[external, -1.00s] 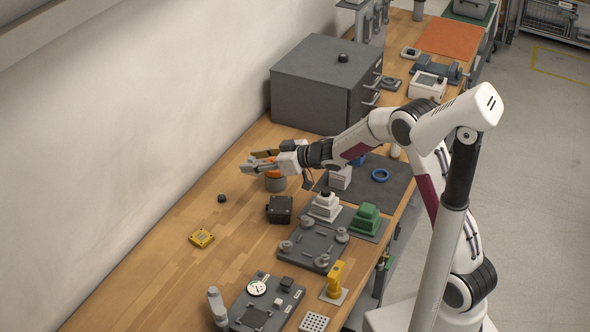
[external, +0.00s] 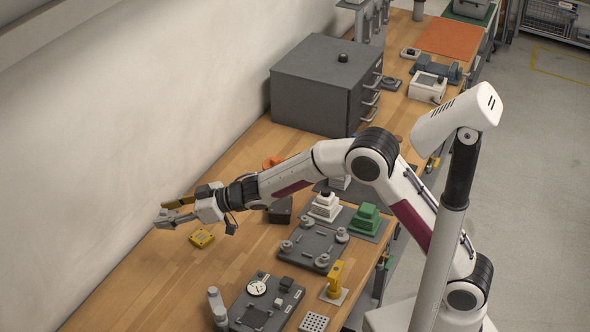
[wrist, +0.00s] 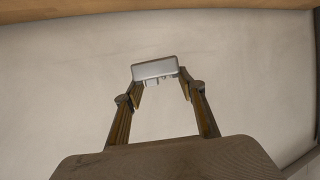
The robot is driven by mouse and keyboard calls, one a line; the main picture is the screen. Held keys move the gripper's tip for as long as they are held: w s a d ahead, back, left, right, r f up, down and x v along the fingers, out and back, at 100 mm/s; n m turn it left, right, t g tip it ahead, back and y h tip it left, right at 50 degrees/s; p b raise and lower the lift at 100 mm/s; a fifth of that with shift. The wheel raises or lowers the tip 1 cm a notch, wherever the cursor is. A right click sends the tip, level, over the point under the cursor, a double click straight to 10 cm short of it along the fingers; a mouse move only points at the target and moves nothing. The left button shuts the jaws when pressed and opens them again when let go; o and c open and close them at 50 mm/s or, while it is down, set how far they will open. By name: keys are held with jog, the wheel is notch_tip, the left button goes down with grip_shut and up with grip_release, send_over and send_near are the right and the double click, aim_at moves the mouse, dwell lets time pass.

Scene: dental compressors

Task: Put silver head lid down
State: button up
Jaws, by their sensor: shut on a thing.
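My gripper (external: 167,211) is shut on the silver head lid (wrist: 155,69), a small silver rounded block with short dark studs on one side. In the wrist view the lid sits between the two fingertips, with the pale wall behind it. In the external view my gripper hangs over the left part of the wooden table (external: 130,275), near the wall and up and left of a yellow square piece (external: 201,238). The lid is small there and hard to separate from the fingers.
A grey cabinet (external: 315,85) stands at the back. A dark box (external: 280,211), an orange part (external: 272,162), a white stepped block (external: 324,206), a green block (external: 367,217) and a dark fixture plate (external: 318,248) stand right of my gripper. The table's front left is clear.

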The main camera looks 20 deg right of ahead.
jog(key=s+a, duration=0.4)
send_over(167, 273)
jog(key=shift+n, duration=0.3)
jog(key=shift+f, duration=2.5)
jog(key=shift+f, duration=3.1)
jog(key=shift+f, duration=1.9)
jog(key=shift+f, duration=0.15)
